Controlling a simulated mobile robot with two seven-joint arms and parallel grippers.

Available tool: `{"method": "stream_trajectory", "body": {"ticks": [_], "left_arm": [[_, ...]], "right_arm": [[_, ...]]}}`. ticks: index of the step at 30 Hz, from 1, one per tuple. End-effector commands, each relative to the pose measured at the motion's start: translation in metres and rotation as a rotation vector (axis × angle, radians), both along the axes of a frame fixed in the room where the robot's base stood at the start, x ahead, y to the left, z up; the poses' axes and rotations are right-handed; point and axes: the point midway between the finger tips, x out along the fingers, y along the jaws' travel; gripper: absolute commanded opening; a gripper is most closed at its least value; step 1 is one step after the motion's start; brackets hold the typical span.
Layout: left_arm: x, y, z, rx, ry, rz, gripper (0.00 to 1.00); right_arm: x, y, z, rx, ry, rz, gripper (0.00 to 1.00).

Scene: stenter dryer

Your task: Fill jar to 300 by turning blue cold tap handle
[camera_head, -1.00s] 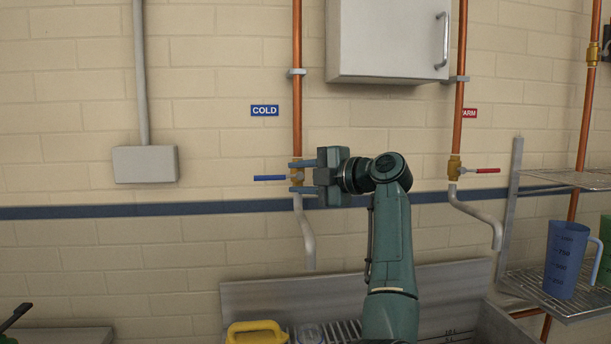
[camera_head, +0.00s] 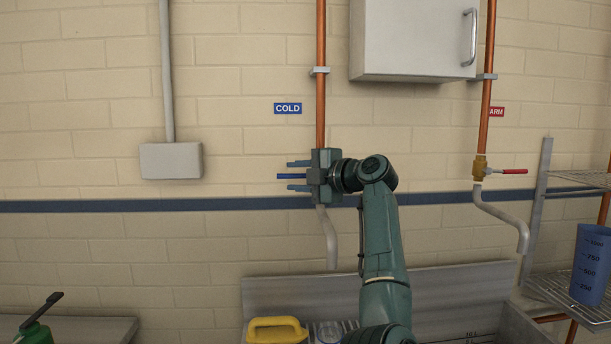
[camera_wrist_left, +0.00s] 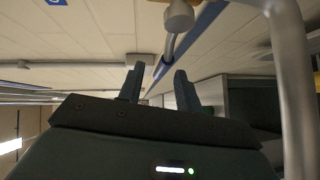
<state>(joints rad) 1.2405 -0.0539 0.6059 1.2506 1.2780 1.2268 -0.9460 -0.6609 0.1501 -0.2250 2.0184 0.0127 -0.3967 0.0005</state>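The blue cold tap handle (camera_head: 291,176) points left from the cold copper pipe, below the blue COLD sign (camera_head: 288,108). My left gripper (camera_head: 298,176) is at the handle, one finger above it and one below, with gaps on both sides. It is open; its body hides the valve. The wrist view also shows the two fingers (camera_wrist_left: 160,82) apart. The grey cold spout (camera_head: 329,238) hangs below the gripper.
A yellow jug (camera_head: 276,330) stands left of the clear jar. The red-handled warm tap (camera_head: 513,171) is to the right. A blue measuring jug (camera_head: 591,263) stands on the wire rack (camera_head: 580,293). A white cabinet (camera_head: 413,38) hangs above.

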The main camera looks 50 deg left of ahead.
Motion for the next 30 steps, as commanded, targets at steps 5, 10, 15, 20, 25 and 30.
{"method": "stream_trajectory", "body": {"ticks": [5, 10, 15, 20, 25, 30], "left_arm": [[-0.002, 0.013, -0.002, -0.001, 0.001, 0.002, 0.35], [-0.004, 0.024, -0.003, 0.000, 0.001, 0.001, 0.35], [-0.006, 0.036, -0.005, 0.000, 0.001, 0.001, 0.35], [-0.007, 0.043, -0.006, -0.001, 0.000, 0.000, 0.35], [-0.007, 0.044, -0.007, 0.000, 0.000, 0.000, 0.35], [-0.007, 0.044, -0.007, 0.000, 0.000, 0.000, 0.35]], "right_arm": [[0.002, 0.000, 0.005, 0.000, -0.006, 0.000, 0.36], [0.002, 0.000, 0.007, 0.000, -0.006, 0.000, 0.36], [0.002, 0.000, 0.009, 0.000, -0.006, 0.000, 0.36], [0.001, 0.000, 0.009, 0.001, -0.002, 0.000, 0.36], [-0.002, 0.000, 0.008, 0.001, 0.004, -0.001, 0.36], [-0.004, 0.000, 0.007, 0.001, 0.008, -0.001, 0.36]]}}
